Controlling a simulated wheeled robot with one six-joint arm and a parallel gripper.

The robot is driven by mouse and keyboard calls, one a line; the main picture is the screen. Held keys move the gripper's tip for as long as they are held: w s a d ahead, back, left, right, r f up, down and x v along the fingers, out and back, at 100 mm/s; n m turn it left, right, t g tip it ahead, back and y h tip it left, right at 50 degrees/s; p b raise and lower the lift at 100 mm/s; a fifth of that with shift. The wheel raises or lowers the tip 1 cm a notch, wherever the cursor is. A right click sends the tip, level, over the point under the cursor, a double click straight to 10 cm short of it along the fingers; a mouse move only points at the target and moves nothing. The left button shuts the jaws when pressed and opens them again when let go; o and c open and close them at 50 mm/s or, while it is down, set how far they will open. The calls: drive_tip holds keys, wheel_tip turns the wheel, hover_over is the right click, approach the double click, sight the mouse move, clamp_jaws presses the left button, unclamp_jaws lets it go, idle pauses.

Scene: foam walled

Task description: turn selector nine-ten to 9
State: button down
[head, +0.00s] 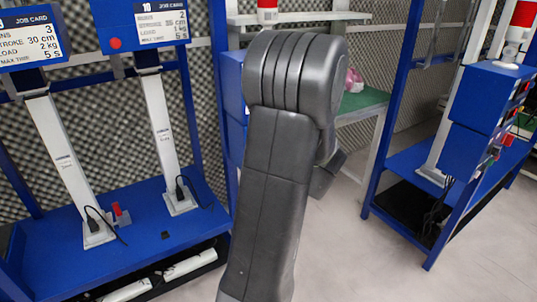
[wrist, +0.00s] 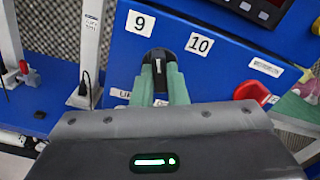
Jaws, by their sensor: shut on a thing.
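In the wrist view, the selector (wrist: 158,58) is a black knob with a short white mark, on a tilted blue panel (wrist: 112,62). A white "9" label (wrist: 140,22) is at its upper left and a "10" label (wrist: 199,44) at its upper right. The white mark points roughly up the picture, between the labels; its exact setting is hard to tell. My gripper (wrist: 160,76) has its two green fingers on either side of the knob, shut on it. In the head view my arm hides the gripper and the selector.
A red button (wrist: 251,91) is right of the knob, and a dark display (wrist: 262,8) is at the panel's top right. In the head view, a blue rack (head: 150,235) with two job cards stands left, and a blue bench (head: 420,160) right. Pale floor lies between.

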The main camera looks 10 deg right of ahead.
drive_tip(key=shift+f+n+b, duration=0.1)
drive_tip(key=shift+n+b, duration=0.5)
drive_tip(key=c, duration=1.4)
unclamp_jaws()
drive_tip(key=shift+c, duration=0.2)
drive_tip(key=shift+s, duration=0.1)
drive_tip(key=v, duration=1.3)
drive_tip(key=shift+s+p, duration=0.3)
drive_tip(key=shift+p, duration=0.15)
drive_tip(key=shift+d, duration=0.1)
